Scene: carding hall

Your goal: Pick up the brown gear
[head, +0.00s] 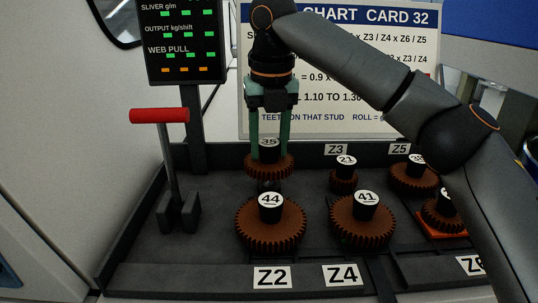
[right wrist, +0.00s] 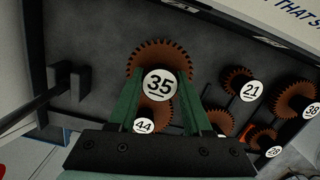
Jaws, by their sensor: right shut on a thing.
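A brown gear marked 35 (head: 268,168) has a black hub with a white label on top; it also shows in the right wrist view (right wrist: 160,57). My right gripper (head: 269,148) points down with its green fingers on both sides of that hub, shut on it. The gear is level, behind and above the brown gear marked 44 (head: 270,232). A dark stud shows below it; whether the gear is clear of the stud is hard to tell. Other brown gears are marked 41 (head: 361,231) and 21 (right wrist: 235,82). My left gripper is not in view.
Gears marked 38 (right wrist: 296,100) and 28 (right wrist: 262,138) stand at the right, the latter on an orange pad (head: 440,231). A red-handled lever (head: 160,116) stands at the left. A chart board (head: 420,70) and a dark display (head: 185,45) rise behind the dark tray (head: 128,225).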

